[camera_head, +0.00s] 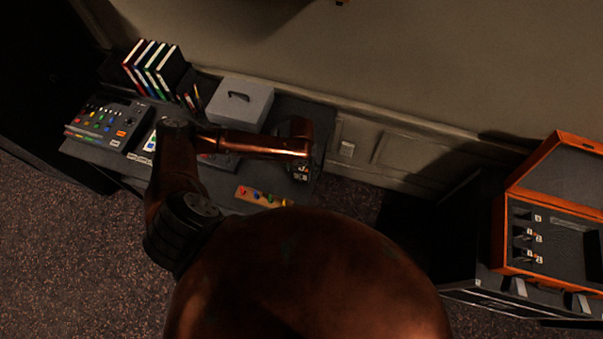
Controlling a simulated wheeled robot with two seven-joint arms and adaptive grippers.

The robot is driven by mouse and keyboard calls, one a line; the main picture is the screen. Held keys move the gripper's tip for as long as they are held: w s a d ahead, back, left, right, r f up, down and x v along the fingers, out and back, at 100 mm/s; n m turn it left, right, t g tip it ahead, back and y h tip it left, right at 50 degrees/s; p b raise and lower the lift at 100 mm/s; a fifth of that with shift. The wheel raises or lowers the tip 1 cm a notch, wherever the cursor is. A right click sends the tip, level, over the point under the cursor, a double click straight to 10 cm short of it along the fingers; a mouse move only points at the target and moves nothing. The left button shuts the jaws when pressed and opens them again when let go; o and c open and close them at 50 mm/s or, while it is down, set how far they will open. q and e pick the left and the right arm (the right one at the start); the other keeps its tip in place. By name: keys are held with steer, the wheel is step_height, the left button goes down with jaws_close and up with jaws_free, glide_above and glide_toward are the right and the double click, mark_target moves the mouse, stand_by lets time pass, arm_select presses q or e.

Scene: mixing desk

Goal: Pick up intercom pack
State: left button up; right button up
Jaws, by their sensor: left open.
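A small dark boxy item with pale marks (301,173) is at the right end of the desk. It may be the intercom pack, but I cannot tell for sure in this dim light. My left arm reaches across the desk from the left, and my left gripper (300,138) is over that end of the desk, right by the dark item. The gripper is open. Its fingers are dark and hard to make out, and I cannot tell whether they touch the item. My right gripper is not in view.
The desk (100,155) holds a mixing console (105,122), several upright binders (155,65), a grey box with a handle (240,103) and a wooden strip with coloured knobs (262,196). The wall is close behind. An open orange case (507,235) stands at right.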

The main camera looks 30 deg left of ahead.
arm_select(q)
steer(key=shift+f, duration=0.1)
steer(key=c, duration=1.5)
